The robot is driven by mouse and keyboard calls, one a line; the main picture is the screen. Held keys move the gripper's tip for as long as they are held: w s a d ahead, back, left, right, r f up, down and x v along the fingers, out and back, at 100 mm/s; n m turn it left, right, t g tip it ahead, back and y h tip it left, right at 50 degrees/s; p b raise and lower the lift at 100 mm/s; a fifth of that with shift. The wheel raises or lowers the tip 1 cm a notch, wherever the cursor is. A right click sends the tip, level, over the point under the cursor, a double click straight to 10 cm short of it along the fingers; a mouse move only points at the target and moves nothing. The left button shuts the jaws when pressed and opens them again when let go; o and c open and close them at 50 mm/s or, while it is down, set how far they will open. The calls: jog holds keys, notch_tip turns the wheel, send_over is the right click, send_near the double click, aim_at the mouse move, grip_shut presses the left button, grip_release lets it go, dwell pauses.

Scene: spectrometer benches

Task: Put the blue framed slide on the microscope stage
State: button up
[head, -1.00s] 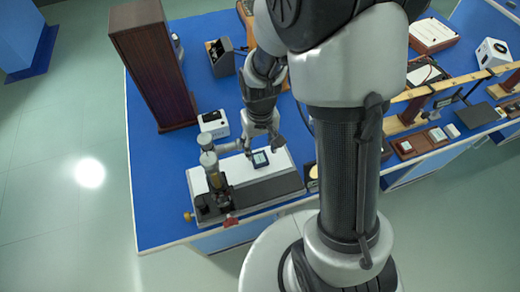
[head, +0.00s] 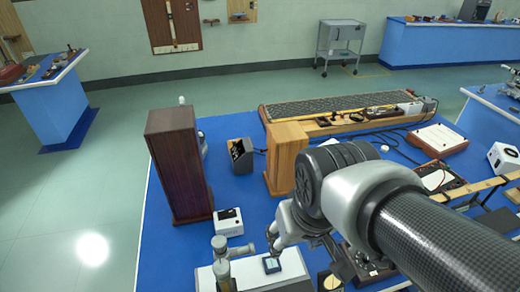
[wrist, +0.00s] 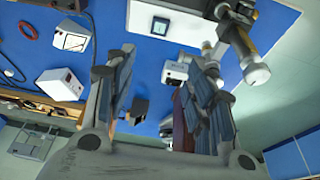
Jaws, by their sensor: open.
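The blue framed slide (head: 271,265) lies flat on the white top of a long block (head: 293,268), to the right of the microscope (head: 221,262). In the wrist view the slide (wrist: 160,25) is near the top, on the same white surface, with the microscope (wrist: 238,45) to its right. My gripper (wrist: 160,85) is open and empty, its two fingers apart and clear of the slide. In the head view my gripper (head: 276,238) is just behind the slide. The microscope's lower part is cut off by the head view's bottom edge.
A white box (head: 229,222) stands behind the microscope. A tall dark wooden cabinet (head: 178,165) and a wooden block (head: 285,158) stand farther back on the blue bench. A dark box (head: 241,155) sits between them. Bare blue bench top (head: 235,190) lies between these things.

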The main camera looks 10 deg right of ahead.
jog(key=shift+t, duration=0.6)
jog(key=s, duration=0.1)
jog(key=s+r, duration=0.1)
jog(key=s, duration=0.1)
jog(key=s+r, duration=0.1)
jog(key=s, duration=0.1)
jog(key=shift+r, duration=0.25)
jog(key=shift+w, duration=0.1)
dwell(0.5)
